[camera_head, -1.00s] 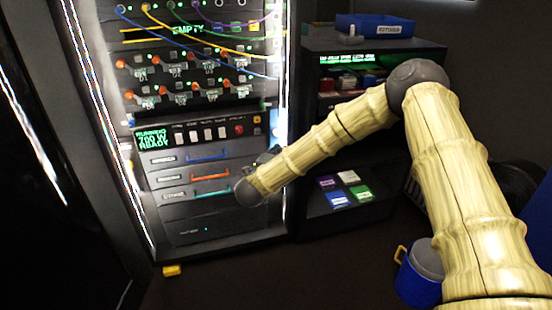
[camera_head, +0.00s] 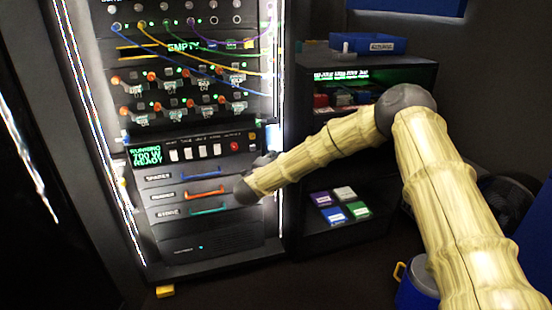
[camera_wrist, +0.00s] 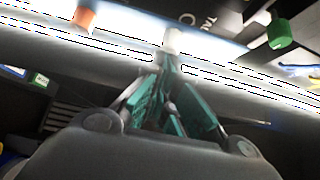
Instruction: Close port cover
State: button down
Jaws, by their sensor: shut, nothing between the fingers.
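The tall equipment rack (camera_head: 215,240) stands left of centre in the head view. I cannot make out a port cover on it in either view. My gripper (camera_head: 265,160) is small and dark in the head view, by the rack's right edge, near the switch panel (camera_head: 200,150). In the wrist view my gripper (camera_wrist: 168,60) has its teal fingers together, with nothing seen between them. The fingertips overlap the bright light strip (camera_wrist: 225,75); I cannot tell whether they touch anything.
Drawers with blue, orange and teal handles (camera_head: 208,209) lie low on the rack. Cables (camera_head: 205,62) hang across its upper part. A dark shelf unit (camera_head: 310,240) stands right of the rack. An orange knob (camera_wrist: 84,19) and a green knob (camera_wrist: 280,33) show in the wrist view.

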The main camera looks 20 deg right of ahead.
jog(key=shift+w+a+r, duration=0.25)
jog(key=shift+w+a, duration=0.25)
jog(key=shift+w, duration=0.2)
